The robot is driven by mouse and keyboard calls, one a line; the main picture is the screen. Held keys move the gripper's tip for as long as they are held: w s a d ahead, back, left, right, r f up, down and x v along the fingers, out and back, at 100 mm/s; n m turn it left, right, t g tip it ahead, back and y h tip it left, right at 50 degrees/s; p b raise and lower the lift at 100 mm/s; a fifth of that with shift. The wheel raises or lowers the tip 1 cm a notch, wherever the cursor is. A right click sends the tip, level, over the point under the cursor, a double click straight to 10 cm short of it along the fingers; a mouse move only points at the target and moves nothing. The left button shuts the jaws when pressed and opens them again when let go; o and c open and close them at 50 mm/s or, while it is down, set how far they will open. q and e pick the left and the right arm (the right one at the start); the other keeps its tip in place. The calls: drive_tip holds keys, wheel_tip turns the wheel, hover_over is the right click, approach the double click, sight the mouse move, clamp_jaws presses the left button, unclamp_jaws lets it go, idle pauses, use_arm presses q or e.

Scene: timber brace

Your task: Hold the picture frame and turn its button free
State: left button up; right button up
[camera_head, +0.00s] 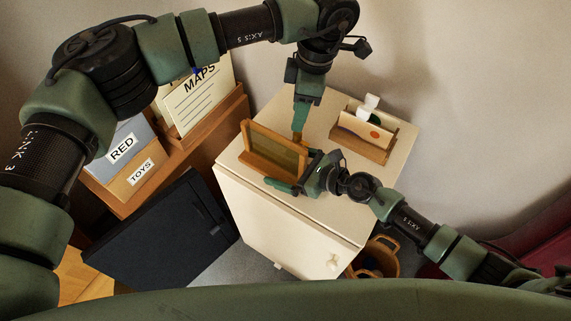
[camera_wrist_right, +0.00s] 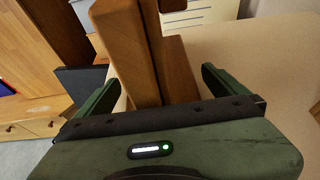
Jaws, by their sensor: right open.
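The picture frame (camera_head: 272,150) is wooden with an olive-yellow panel. It stands upright in a wooden stand (camera_head: 262,165) on the cream cabinet top. My left gripper (camera_head: 299,132) points down at the frame's upper right corner; its jaws are seen edge-on, so its grip is unclear. My right gripper (camera_head: 296,172) is open at the frame's right end. In the right wrist view, the frame's wooden edge (camera_wrist_right: 128,45) rises between the spread fingers (camera_wrist_right: 160,88), with gaps on both sides. I cannot make out the button in either view.
A wooden holder (camera_head: 361,147) with a card and white pieces stands on the cabinet's far right. The cabinet (camera_head: 290,222) has bare top around both stands. Wooden file boxes (camera_head: 185,145) stand at left, a dark panel (camera_head: 165,235) below them. A basket (camera_head: 378,258) is at lower right.

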drive_tip(key=v, duration=1.1)
drive_tip(key=shift+s+d+r, duration=0.2)
drive_tip(key=shift+d, duration=0.15)
